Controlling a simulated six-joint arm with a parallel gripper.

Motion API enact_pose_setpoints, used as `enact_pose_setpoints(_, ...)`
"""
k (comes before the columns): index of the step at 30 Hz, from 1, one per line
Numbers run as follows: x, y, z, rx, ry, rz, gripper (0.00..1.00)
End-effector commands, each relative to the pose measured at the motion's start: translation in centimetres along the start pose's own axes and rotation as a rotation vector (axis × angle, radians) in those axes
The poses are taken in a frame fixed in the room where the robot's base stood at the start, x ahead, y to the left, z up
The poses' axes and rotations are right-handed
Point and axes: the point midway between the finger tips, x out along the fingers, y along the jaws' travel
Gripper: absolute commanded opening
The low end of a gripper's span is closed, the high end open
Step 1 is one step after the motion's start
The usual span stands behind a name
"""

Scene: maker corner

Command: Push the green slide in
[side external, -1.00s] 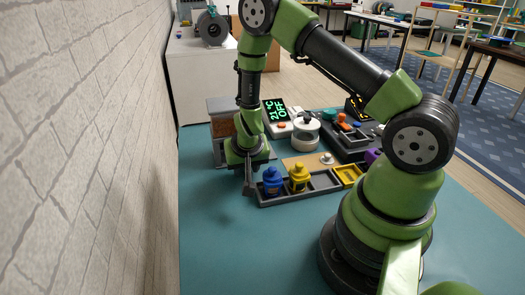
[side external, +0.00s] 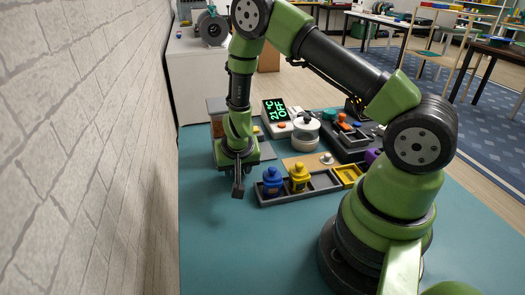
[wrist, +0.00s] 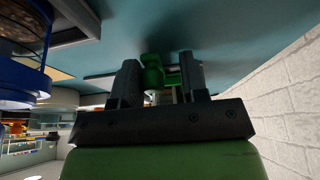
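In the wrist view a green part (wrist: 154,72), which looks like the green slide, shows in the gap between my two fingers. I cannot tell whether it lies between the fingertips or beyond them. My gripper (wrist: 161,80) has its fingers apart. In the side view my gripper (side external: 238,188) is low over the table, in front of the box with the brown panel and to the left of the blue bottle. The slide cannot be made out in the side view; my wrist covers part of that area.
A blue bottle (side external: 272,181) and a yellow bottle (side external: 298,178) stand in a grey tray (side external: 322,183) close to the right. The box with a brown panel (side external: 217,125) is behind my wrist. A lit display (side external: 275,110) stands farther back. The front-left table (side external: 215,240) is clear.

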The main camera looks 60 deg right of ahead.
Motion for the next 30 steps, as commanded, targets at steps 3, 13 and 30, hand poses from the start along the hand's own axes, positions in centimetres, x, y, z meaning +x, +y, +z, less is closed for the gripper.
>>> enact_pose_setpoints(3,0.0,0.3,0.0,0.001,0.0,0.0,0.38)
enact_pose_setpoints(13,0.0,0.5,0.0,0.001,0.0,0.0,0.38)
enact_pose_setpoints(30,-3.9,0.5,-1.7,0.004,0.003,0.0,0.38)
